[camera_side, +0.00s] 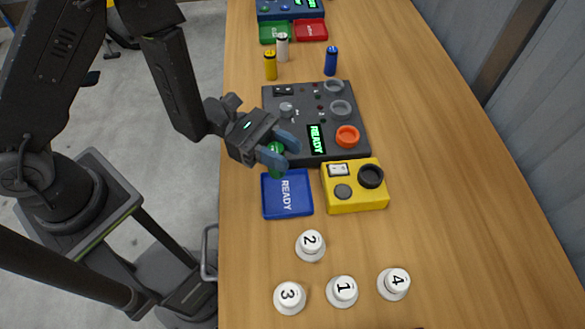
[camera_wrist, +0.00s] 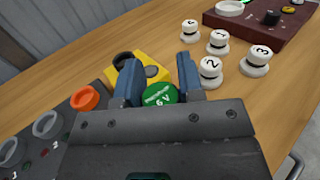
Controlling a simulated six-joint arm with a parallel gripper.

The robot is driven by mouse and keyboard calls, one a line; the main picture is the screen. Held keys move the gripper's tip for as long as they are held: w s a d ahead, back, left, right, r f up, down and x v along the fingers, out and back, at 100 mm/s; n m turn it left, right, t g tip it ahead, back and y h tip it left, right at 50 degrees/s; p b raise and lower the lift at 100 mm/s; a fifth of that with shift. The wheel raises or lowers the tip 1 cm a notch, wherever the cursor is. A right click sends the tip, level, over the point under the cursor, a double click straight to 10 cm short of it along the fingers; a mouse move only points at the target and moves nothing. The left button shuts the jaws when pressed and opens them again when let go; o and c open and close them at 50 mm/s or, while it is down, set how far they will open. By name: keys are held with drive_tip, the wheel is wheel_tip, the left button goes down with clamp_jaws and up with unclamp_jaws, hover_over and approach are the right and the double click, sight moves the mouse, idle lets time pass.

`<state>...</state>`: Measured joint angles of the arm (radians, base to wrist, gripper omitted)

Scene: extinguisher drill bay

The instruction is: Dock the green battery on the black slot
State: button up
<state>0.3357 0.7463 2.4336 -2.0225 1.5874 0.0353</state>
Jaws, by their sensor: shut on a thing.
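The green battery (camera_side: 276,168) is between the fingers of my gripper (camera_side: 285,152), above the near left corner of the dark panel and the blue tray. In the wrist view its round green top, marked 6 V (camera_wrist: 160,94), shows between the two blue fingers (camera_wrist: 160,82). My gripper is shut on it. The black slot (camera_side: 371,176) is a black ring on the yellow box (camera_side: 355,203), right of and apart from my gripper. In the wrist view the slot (camera_wrist: 122,58) is partly hidden behind the left finger. The battery's lower part is hidden.
A dark panel (camera_side: 290,128) carries grey rings, an orange ring (camera_side: 347,136) and a READY display. A blue READY tray (camera_side: 287,205) lies left of the yellow box. Several numbered white buttons (camera_side: 342,288) stand in front. Yellow (camera_side: 270,67), white (camera_side: 282,48) and blue (camera_side: 331,62) batteries stand behind.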

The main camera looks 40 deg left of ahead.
drive_tip(key=w+a+r, duration=0.2)
drive_tip(key=a+r, duration=0.3)
drive_tip(key=a, duration=0.3)
drive_tip(key=w+d+m+g, duration=0.2)
drive_tip(key=w+d+g, duration=0.2)
drive_tip(key=d, duration=0.8)
drive_tip(key=w+d+m+g, duration=0.3)
drive_tip(key=w+d, duration=0.2)
drive_tip(key=d, duration=0.6)
drive_tip(key=shift+s+f, duration=0.1)
drive_tip(key=shift+f, duration=2.35)
drive_tip(key=shift+f, duration=0.6)
drive_tip(key=o, duration=0.7)
drive_tip(key=shift+a, duration=0.1)
drive_tip(key=shift+r+v, duration=0.2)
drive_tip(key=shift+v, duration=5.2)
